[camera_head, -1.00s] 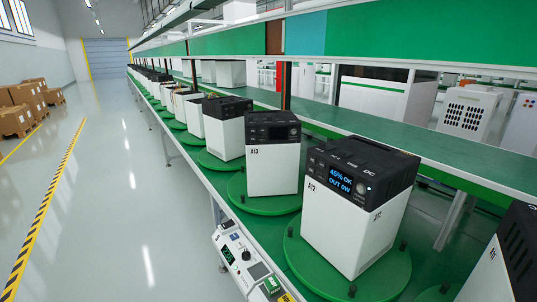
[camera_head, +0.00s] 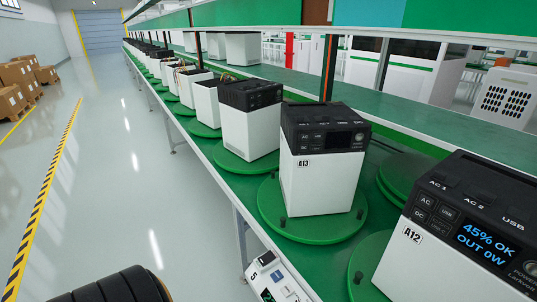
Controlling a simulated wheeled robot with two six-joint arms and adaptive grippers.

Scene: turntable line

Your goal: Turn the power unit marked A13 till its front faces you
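The power unit marked A13 (camera_head: 320,186) is a white box with a black top, standing upright in the middle of the view. It sits on a round green turntable (camera_head: 275,215) with short dark pegs. Its A13 label is at the upper left of the white side turned towards me. Above that side, the black panel (camera_head: 335,139) shows buttons and a dark screen, and is seen somewhat at an angle. Neither of my grippers is in view; a dark ribbed part with a yellow band, probably of my arm, shows at the bottom left.
Unit A12 (camera_head: 440,250), with a lit screen, stands close at the right. More units (camera_head: 250,125) recede along the line on the left. A green shelf (camera_head: 425,125) runs behind.

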